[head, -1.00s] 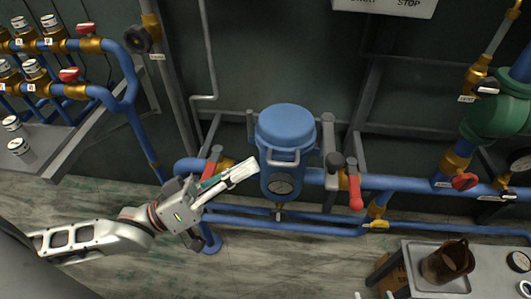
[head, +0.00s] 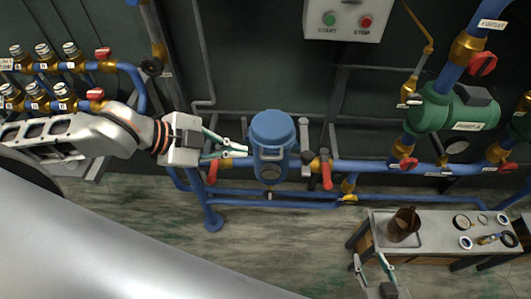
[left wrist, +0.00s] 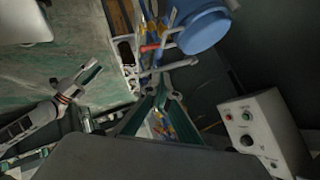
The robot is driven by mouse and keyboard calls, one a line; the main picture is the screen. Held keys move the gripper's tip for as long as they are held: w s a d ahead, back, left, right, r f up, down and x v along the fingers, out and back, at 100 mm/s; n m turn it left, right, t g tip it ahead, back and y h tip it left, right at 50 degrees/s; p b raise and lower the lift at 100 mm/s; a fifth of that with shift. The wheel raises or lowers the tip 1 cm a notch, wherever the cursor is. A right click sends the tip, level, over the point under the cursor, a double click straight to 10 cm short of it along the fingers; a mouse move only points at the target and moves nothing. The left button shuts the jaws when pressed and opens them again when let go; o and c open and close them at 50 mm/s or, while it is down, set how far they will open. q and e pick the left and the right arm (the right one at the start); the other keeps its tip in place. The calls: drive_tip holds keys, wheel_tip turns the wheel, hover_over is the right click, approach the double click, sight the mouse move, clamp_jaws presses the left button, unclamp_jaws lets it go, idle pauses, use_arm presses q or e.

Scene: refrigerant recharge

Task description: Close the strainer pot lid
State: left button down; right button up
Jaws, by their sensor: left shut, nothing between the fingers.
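The blue strainer pot (head: 270,172) stands upright in the pipework at the middle of the head view. Its round blue lid (head: 272,127) lies over its top, with a pale handle at the front; I cannot tell whether it is fully seated. A large blue round part of the pot (left wrist: 205,30) shows at the top of the left wrist view. My left gripper (head: 246,150) is shut and empty, its tips just left of the pot near the handle; contact is unclear. My right gripper (head: 374,260) is open and empty at the bottom, by the bench.
Red-handled valves (head: 326,176) flank the pot on the blue pipe. A START/STOP box (head: 345,20) hangs above right. A metal bench (head: 440,245) at lower right carries a brown jug (head: 403,224) and gauges.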

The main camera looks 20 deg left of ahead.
sight(275, 158)
use_arm(q)
drive_tip(key=shift+a+f+b+x, duration=0.25)
drive_tip(key=shift+a+x, duration=0.1)
drive_tip(key=shift+x, duration=1.65)
drive_tip(key=shift+a+f+b+x, duration=0.25)
drive_tip(key=shift+a+f+x, duration=0.1)
drive_tip(key=shift+x, duration=1.7)
drive_tip(key=shift+a+f+b+x, duration=0.25)
drive_tip(key=shift+a+x, duration=0.1)
drive_tip(key=shift+x, duration=1.65)
drive_tip(key=shift+w, duration=0.15)
